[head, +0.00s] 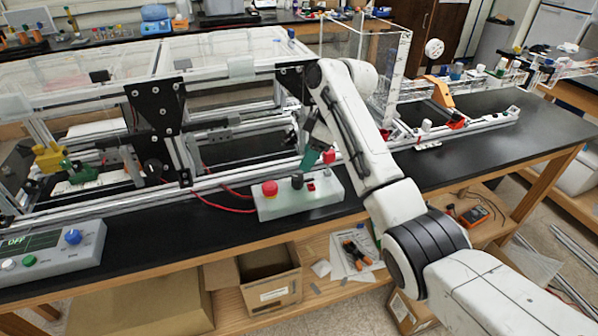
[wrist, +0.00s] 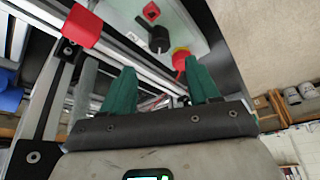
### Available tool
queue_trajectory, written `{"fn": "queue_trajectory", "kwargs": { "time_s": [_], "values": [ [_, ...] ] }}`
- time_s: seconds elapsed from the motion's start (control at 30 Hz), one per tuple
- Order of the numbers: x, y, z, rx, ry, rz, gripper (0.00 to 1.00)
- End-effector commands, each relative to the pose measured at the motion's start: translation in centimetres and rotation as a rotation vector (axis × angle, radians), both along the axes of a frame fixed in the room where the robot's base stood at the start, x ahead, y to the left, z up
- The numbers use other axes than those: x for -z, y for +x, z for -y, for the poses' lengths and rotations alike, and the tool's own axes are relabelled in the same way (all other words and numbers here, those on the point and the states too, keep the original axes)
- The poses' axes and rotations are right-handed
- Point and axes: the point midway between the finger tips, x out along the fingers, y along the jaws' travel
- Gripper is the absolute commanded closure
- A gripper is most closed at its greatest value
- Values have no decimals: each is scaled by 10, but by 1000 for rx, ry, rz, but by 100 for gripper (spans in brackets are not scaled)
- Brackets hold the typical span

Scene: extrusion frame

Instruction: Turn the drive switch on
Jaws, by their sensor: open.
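A pale control box (head: 328,193) stands at the front edge of the black bench. It carries a round red button (head: 270,188), a black knob (head: 297,181) and a small red square switch (head: 311,187). In the wrist view the fingers (wrist: 160,72) are spread. The black knob (wrist: 159,39), red switch (wrist: 151,12) and red button (wrist: 181,57) appear beyond them. I cannot tell whether a finger touches anything.
An aluminium extrusion frame (head: 225,176) runs behind the box, with a red block (head: 328,156) beside my gripper. Red cables (head: 222,206) lie left of the box. A grey controller (head: 50,255) with a blue knob is at the left. The bench right of my arm is partly clear.

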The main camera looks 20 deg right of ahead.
Motion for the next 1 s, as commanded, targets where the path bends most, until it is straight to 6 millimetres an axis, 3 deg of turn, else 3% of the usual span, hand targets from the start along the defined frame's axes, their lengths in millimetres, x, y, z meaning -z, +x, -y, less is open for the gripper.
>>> {"fn": "queue_trajectory", "kwargs": {
  "time_s": [0.2, 0.43, 0.83, 1.0],
  "values": [
    [37, 7, -14, 0, 0, -4, 40],
    [64, 13, -23, 0, 0, -1, 40],
    [71, 14, -26, 0, 0, 0, 40],
    [71, 14, -26, 0, 0, 0, 55]
  ]
}}
